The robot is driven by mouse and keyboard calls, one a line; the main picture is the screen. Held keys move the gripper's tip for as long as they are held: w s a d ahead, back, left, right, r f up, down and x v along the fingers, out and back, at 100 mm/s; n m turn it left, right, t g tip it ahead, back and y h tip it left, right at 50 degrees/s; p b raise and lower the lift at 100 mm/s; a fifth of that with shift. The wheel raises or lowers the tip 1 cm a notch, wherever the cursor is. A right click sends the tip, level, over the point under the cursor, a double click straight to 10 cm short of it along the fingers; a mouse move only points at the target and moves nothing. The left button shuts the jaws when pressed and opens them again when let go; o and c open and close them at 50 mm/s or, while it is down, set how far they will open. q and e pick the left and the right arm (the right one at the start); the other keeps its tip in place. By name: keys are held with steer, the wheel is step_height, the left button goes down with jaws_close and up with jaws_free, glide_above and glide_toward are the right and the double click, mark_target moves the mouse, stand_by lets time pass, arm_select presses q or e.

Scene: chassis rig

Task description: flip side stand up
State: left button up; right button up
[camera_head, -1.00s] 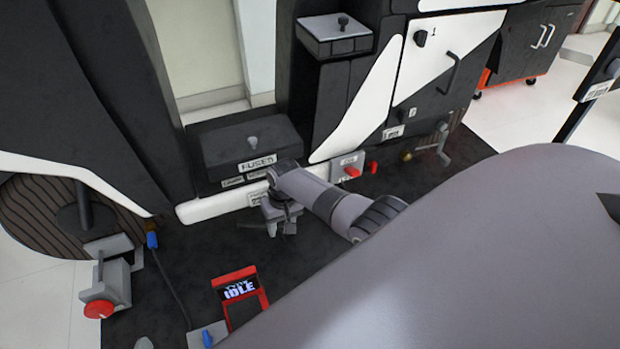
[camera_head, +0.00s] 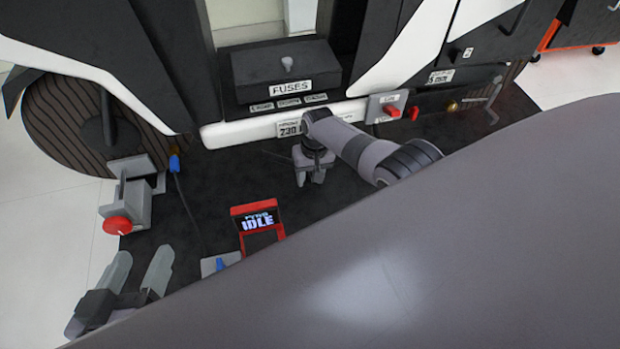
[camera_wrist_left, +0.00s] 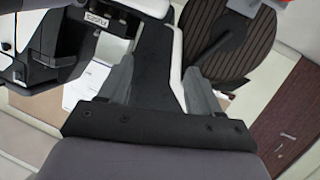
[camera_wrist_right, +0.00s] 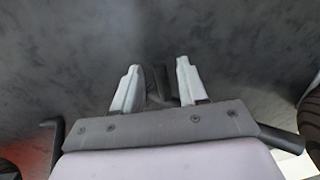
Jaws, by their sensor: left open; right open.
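My right gripper (camera_head: 312,175) points down over the dark mat, just in front of the chassis's lower white rail (camera_head: 250,130). It is open. In the right wrist view, a dark narrow part (camera_wrist_right: 158,84), possibly the side stand, shows between or behind its two pale fingers (camera_wrist_right: 155,90). I cannot tell whether they touch it. In the head view I cannot make out the side stand, and the gripper may hide it. My left gripper (camera_head: 138,280) is open and empty at the lower left, apart from the chassis. The left wrist view shows its fingers (camera_wrist_left: 160,85) spread with nothing held.
A fuse box (camera_head: 285,68) sits above the rail, with a red switch (camera_head: 391,110) to its right. A ribbed wheel (camera_head: 60,130) and a clamp with a red knob (camera_head: 118,225) stand at left. A red-framed IDLE display (camera_head: 256,220) stands on the mat (camera_head: 225,180).

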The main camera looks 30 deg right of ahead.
jaws_close()
arm_select(q)
steer(key=shift+r, duration=0.1)
